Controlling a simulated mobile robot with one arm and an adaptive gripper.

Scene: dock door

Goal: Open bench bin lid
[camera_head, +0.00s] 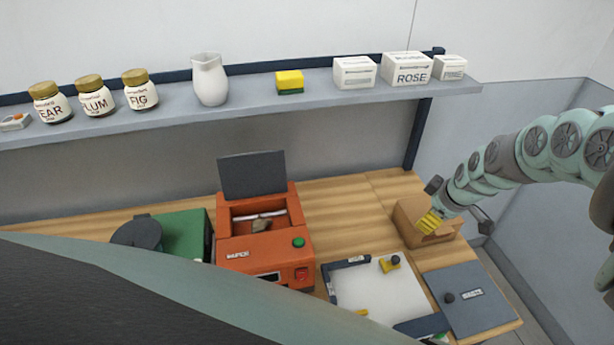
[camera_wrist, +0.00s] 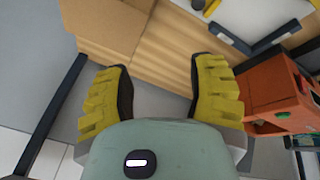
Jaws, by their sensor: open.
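My gripper (camera_head: 431,221) is above the bench behind the lid, over or beside a cardboard box, and apart from the knob. In the wrist view my gripper (camera_wrist: 160,66) has its two yellow ribbed fingers spread wide with nothing between them. The lid's knob does not show clearly in the wrist view.
A cardboard box (camera_head: 412,228) stands close to my gripper. A white board (camera_head: 375,295) with yellow parts lies left of the lid. An orange machine (camera_head: 262,245) with a raised dark cover and a green box (camera_head: 182,236) stand further left. A shelf (camera_head: 240,115) runs above.

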